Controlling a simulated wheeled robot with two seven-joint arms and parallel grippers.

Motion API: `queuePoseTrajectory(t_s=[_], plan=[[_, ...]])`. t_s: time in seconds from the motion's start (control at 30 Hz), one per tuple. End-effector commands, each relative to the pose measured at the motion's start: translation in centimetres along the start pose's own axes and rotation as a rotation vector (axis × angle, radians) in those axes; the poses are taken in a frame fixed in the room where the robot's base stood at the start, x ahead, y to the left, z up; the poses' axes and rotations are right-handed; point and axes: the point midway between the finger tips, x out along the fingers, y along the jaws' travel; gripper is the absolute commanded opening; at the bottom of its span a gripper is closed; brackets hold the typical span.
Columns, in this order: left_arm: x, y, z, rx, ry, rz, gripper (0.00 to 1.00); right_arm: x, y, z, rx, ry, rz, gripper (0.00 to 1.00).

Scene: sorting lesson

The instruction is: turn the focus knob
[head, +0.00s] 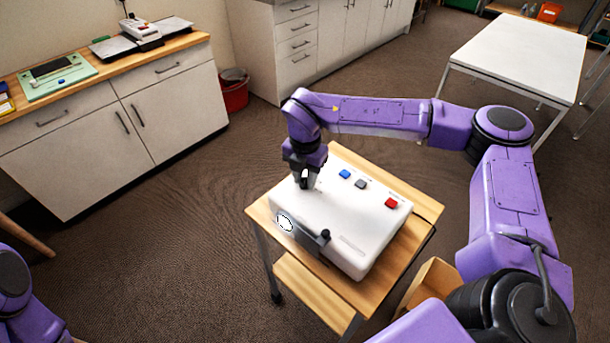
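A white box-shaped device (354,220) sits on a small wooden cart. Its top carries a blue button (345,173), a grey button (361,184) and a red button (391,203). A dark lever or knob-like part (325,235) is at its front edge, beside a round white disc (285,222) on its front left. My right gripper (304,183) points down at the left part of the top, at a small dark part that may be the focus knob. The fingers largely hide that part, and whether they grip it is unclear. My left gripper is out of view; only part of my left arm shows at lower left.
The wooden cart (262,212) has a lower shelf and stands on open carpet. A cabinet with a wooden top (180,43) is at the left, a red bin (235,95) at the back. A white table (520,55) stands at upper right.

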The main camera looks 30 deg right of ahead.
Motion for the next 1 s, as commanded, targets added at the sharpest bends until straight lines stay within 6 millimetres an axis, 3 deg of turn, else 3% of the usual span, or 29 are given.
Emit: queuePoseTrajectory(t_s=[0.4, 0.43, 0.5, 0.8, 1.0], plan=[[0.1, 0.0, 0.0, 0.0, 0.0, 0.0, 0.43, 0.1, 0.0, 0.0, -0.058, -0.001, -0.002, 0.0], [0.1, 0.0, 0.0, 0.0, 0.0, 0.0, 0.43, 0.1, 0.0, 0.0, -0.058, -0.001, -0.002, 0.4], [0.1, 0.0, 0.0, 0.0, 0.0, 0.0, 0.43, 0.1, 0.0, 0.0, -0.058, -0.001, -0.002, 0.55], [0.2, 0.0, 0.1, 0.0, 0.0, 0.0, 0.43, -0.2, 0.0, 0.0, -0.057, -0.002, 0.0, 0.55], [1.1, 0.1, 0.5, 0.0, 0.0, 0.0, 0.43, -3.8, 0.1, 0.1, -0.056, -0.005, 0.004, 0.55]])
